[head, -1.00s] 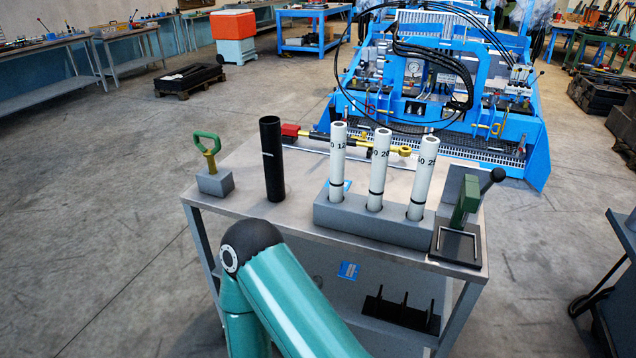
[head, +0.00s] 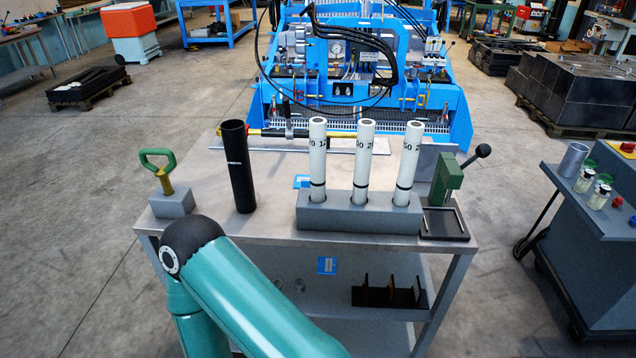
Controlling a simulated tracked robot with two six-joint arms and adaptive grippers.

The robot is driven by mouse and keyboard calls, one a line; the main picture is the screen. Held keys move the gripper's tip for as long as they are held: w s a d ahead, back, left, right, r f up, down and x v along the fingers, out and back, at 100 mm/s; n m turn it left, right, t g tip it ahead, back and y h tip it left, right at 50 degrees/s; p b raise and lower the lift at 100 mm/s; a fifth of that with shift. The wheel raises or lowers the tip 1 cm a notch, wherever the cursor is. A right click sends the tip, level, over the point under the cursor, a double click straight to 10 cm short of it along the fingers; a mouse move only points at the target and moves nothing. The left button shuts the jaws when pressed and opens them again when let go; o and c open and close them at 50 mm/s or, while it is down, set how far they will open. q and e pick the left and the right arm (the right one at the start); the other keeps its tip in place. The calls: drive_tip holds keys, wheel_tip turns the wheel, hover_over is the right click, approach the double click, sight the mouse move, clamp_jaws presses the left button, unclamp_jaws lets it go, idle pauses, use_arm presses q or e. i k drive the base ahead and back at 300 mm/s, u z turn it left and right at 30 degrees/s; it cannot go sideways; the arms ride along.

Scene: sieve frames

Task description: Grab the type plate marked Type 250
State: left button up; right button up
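I cannot make out a plate reading Type 250 in this view. A small blue label (head: 326,265) hangs at the table's front below the top, its text too small to read. Another small blue patch (head: 301,181) shows on the tabletop behind the grey block, partly hidden. A black slotted rack (head: 390,297) stands on the lower shelf; I cannot tell whether it holds plates. A teal link of my own arm crosses the bottom left, but neither gripper is in view.
The metal table (head: 270,170) carries a green-handled tool (head: 157,160) in a block, a black tube (head: 238,168), three marked white tubes in a grey block (head: 352,213) and a green lever press (head: 447,180). A grey cart (head: 600,225) stands right, with clear floor between.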

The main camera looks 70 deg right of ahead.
sight(307, 178)
drive_tip(key=u, duration=0.8)
drive_tip(key=i, duration=0.1)
drive_tip(key=z, duration=2.25)
drive_tip(key=i, duration=0.55)
drive_tip(key=u, duration=0.15)
drive_tip(key=k, duration=0.55)
drive_tip(key=z, duration=0.2)
drive_tip(key=i, duration=0.55)
drive_tip(key=u, duration=0.2)
drive_tip(key=k, duration=0.45)
drive_tip(key=z, duration=0.3)
drive_tip(key=i, duration=0.3)
drive_tip(key=u, duration=0.1)
